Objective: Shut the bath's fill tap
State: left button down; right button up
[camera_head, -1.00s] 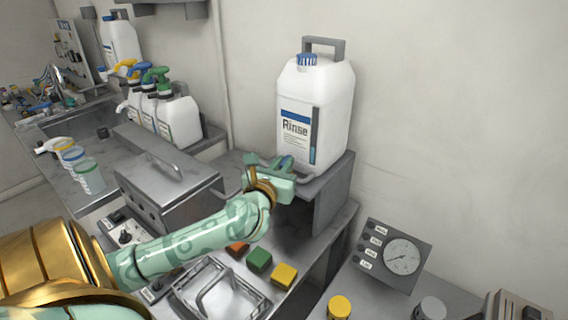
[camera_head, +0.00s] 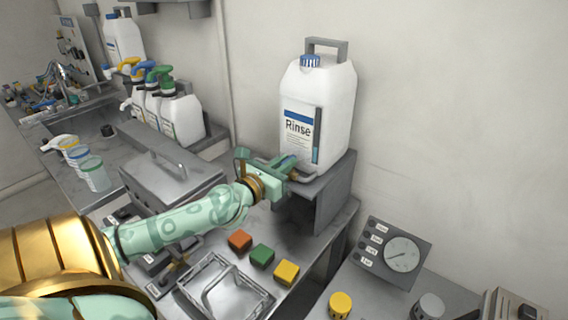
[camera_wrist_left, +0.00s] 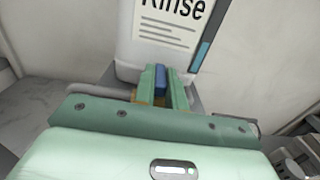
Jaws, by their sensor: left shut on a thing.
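The Rinse jug (camera_head: 330,105), white with a blue cap and grey handle, stands on a grey raised stand (camera_head: 336,190). My left gripper (camera_head: 279,167) is at the jug's lower front; in the left wrist view its green fingers (camera_wrist_left: 160,88) are shut on a small blue tap handle (camera_wrist_left: 160,77) just below the jug's label. The tap's body and outlet are mostly hidden behind the fingers. A grey metal bath with a lid (camera_head: 172,172) stands left of the gripper, behind my forearm. My right gripper is not in view.
Orange, green and yellow blocks (camera_head: 262,255) and a wire basket (camera_head: 225,290) lie on the bench below my arm. White spray bottles (camera_head: 180,115) stand behind the bath. A gauge panel (camera_head: 394,252) is at right. The wall is close behind the jug.

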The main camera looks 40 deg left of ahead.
pick_arm(q)
jog(key=c, duration=1.4)
grip_release()
jog(key=shift+c, duration=0.2)
jog(key=s+d+p, duration=0.1)
jog(key=s, duration=1.5)
jog(key=shift+d, duration=0.3)
jog(key=shift+s, duration=0.1)
jog(key=shift+f, duration=0.1)
